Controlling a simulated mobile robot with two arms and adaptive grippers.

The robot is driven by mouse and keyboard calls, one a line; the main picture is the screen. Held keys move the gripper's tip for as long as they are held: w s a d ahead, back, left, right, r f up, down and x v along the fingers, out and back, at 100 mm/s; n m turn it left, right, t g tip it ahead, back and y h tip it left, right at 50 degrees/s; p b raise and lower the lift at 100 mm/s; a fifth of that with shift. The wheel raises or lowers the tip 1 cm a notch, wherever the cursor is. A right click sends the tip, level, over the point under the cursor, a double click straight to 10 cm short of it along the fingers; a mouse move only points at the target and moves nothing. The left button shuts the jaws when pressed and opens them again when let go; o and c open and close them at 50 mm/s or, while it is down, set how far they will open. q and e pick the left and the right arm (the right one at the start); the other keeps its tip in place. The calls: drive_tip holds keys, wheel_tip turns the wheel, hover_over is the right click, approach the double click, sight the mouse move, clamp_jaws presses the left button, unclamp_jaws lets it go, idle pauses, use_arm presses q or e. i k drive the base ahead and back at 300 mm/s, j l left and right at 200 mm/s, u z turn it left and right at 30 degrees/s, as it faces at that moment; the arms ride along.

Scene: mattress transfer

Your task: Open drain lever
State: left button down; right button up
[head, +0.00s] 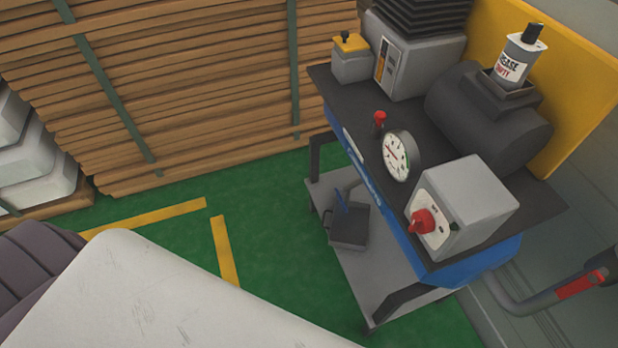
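A dark-topped workbench (350,118) with a blue front stands right of centre in the head view. A small red-topped knob or lever (380,118) stands upright on it, left of a round dial gauge (398,155). A grey control box (470,205) at the bench's near end carries a red rotary handle (422,221). I cannot tell which of these red parts, if any, is the drain lever. Neither of my grippers is in view.
A dark tank (485,115) bears a can marked empty (521,55). A grey pipe with a red band (580,285) is at the right edge. A black container (348,228) sits on the lower shelf. Green floor (175,235) is clear beside a large white surface (140,300).

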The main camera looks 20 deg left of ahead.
sight(337, 192)
drive_tip(key=i+u, duration=0.15)
drive_tip(key=u, duration=0.35)
drive_tip(key=i+j+u, duration=0.3)
drive_tip(key=k+l, duration=0.05)
drive_tip(key=k, duration=0.05)
